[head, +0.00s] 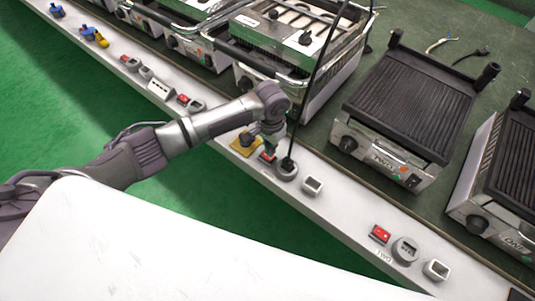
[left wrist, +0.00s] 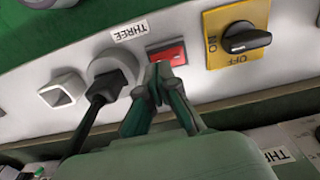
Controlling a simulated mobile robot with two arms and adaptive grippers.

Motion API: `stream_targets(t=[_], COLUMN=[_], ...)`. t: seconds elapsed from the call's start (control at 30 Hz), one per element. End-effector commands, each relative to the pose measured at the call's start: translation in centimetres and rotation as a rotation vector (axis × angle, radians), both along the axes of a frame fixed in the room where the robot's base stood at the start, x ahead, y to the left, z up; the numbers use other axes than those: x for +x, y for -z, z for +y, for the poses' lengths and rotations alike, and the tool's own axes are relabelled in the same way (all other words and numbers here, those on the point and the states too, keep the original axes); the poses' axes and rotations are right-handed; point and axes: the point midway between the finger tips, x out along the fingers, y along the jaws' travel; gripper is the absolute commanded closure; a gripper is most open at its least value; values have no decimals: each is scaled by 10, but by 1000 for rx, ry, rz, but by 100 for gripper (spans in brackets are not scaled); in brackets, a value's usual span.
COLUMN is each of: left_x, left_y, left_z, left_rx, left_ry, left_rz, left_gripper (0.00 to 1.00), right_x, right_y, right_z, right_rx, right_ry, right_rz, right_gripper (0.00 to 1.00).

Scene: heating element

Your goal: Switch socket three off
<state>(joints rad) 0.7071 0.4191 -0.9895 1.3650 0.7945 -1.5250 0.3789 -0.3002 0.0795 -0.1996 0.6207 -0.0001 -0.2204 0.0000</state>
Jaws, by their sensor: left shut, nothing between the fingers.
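In the left wrist view, the upside-down label THREE (left wrist: 129,31) sits above a round grey socket (left wrist: 122,62) with a black plug (left wrist: 104,87) in it. Right of the socket is a red switch (left wrist: 167,52). Beside that is a yellow plate with a black rotary knob (left wrist: 247,38); the knob lies level, in line with the ON mark. My left gripper (left wrist: 158,76) is shut and empty, its tips at the red switch's lower edge; contact cannot be told. The head view shows the gripper (head: 270,145) over the red switch (head: 267,157). My right gripper is not in view.
A grill (head: 405,100) stands behind the white panel strip, with another grill (head: 290,50) to its left. A black cable rises from the plug. Further right on the strip are another red switch (head: 380,235) and round socket (head: 405,250).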

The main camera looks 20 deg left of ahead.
Motion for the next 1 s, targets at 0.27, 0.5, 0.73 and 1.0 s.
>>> stream_targets(t=[0.27, 0.5, 0.73, 1.0], left_x=[0, 0, 0, 0], left_y=[0, 0, 2, 6], left_z=[0, 0, 0, 0], left_rx=[0, 0, 0, 0], left_ry=[0, 0, 0, 0], left_rz=[0, 0, 0, 0], left_gripper=[100, 100, 100, 100], right_x=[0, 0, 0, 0], right_y=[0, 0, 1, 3], right_z=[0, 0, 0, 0], right_rx=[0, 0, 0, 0], right_ry=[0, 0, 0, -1], right_rz=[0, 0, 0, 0], right_gripper=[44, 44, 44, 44])
